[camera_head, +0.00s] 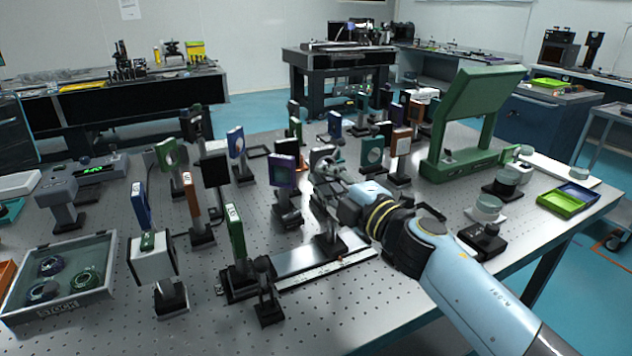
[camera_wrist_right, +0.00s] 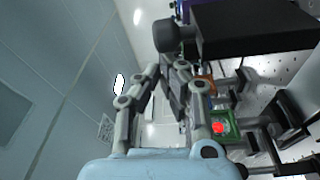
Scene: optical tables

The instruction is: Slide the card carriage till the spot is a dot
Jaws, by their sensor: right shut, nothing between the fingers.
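A short rail (camera_head: 300,274) with a pale scale along its front edge lies on the perforated optical table (camera_head: 350,315). A green-framed holder (camera_head: 236,234) stands at its left end. A dark carriage base (camera_head: 329,246) sits farther right on the rail; my right arm covers what is above it, so I cannot make out the card. My right gripper (camera_head: 325,165) is shut and empty above and behind the rail. In the wrist view its fingertips (camera_wrist_right: 175,70) are together near a dark block with a round knob (camera_wrist_right: 168,36). A red spot (camera_wrist_right: 218,128) shows on a green-framed piece. My left gripper is out of view.
Many framed optics on posts crowd the table behind the rail, including a purple-framed one (camera_head: 284,172). A grey tray of round parts (camera_head: 103,290) is at front left. A tall green stand (camera_head: 487,100) is at the right.

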